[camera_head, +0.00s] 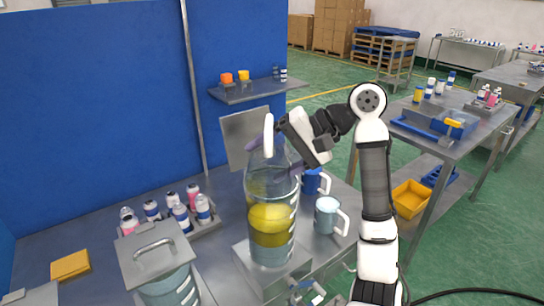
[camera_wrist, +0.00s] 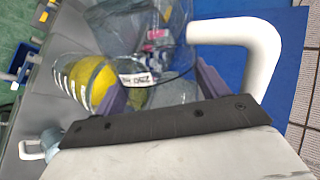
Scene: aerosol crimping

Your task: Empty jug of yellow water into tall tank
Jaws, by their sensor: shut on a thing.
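The tall tank (camera_head: 270,240) is a clear cylinder with white graduation marks on the metal bench. Yellow liquid stands in its lower part; the tank also shows in the wrist view (camera_wrist: 72,78). My gripper (camera_head: 276,153) is above the tank, its purple fingers shut on a clear jug (camera_head: 262,165) with a white handle. In the wrist view, my gripper (camera_wrist: 165,92) has a finger on either side of the jug (camera_wrist: 150,20). The jug looks tipped over the tank's top, and their clear walls overlap. I see no clear yellow left in the jug, but cannot be sure.
A lidded vessel (camera_head: 155,255) stands front left, near a rack of small bottles (camera_head: 180,215). A blue mug (camera_head: 312,181) and a pale blue mug (camera_head: 328,215) stand close right of the tank. A shelf (camera_head: 255,90) and blue wall panel (camera_head: 90,100) are behind.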

